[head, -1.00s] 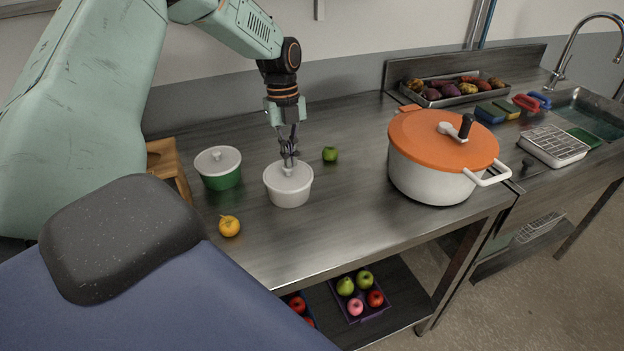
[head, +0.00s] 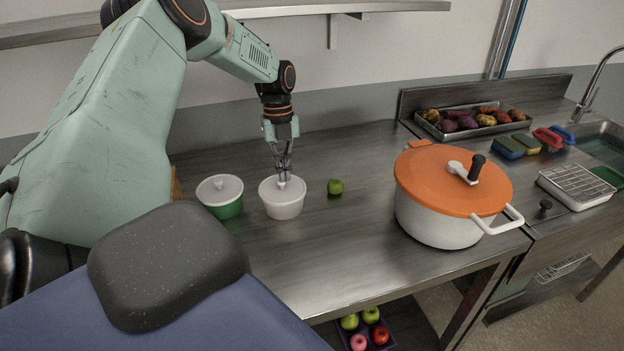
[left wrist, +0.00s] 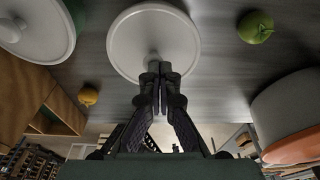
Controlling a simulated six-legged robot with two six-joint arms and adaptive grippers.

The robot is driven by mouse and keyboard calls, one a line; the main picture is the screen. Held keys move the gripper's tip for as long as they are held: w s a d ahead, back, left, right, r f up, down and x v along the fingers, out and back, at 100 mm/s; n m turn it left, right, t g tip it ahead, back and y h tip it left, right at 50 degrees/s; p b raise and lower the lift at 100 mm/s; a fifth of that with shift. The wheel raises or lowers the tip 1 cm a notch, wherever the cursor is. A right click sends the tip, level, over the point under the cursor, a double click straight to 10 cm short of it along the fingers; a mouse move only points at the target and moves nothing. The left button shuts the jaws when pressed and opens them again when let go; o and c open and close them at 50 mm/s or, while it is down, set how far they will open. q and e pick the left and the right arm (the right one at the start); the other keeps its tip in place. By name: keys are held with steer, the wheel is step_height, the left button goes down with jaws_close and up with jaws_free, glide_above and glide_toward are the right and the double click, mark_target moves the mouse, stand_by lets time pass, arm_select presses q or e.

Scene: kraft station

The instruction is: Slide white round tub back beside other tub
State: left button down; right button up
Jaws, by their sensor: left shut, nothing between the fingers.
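The white round tub (head: 283,209) stands upright on the steel counter, with a white lid and a small knob. The other tub (head: 228,210), green with a white lid, stands to its left, a narrow gap between them. In the left wrist view the white tub's lid (left wrist: 125,45) is just beyond my fingers, and part of the green tub's lid (left wrist: 30,22) shows at the upper left. My left gripper (head: 284,179) is shut and empty, its fingertips down at the white lid's knob; exact contact is hard to tell. My right gripper is not in view.
A green apple (head: 335,187) lies right of the white tub. A large pot with orange lid (head: 453,180) stands further right. A yellow fruit (left wrist: 88,95) shows in the left wrist view. A produce tray (head: 472,130) is at the back. Counter behind the tubs is clear.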

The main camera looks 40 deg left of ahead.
mark_target(278, 177)
arm_select(q)
steer(key=a+b, duration=0.1)
steer(key=a, duration=0.1)
steer(key=a+b, duration=0.1)
steer(key=a, duration=0.1)
steer(key=shift+w+f+b, duration=0.15)
steer(key=shift+f+b, duration=0.15)
steer(key=shift+w+a, duration=0.15)
steer(key=shift+a, duration=0.05)
steer(key=shift+w+a+r+b, duration=0.1)
steer(key=shift+w+r+b, duration=0.05)
steer(key=shift+w+b, duration=0.35)
steer(key=shift+s+a, duration=0.1)
steer(key=shift+a, duration=0.05)
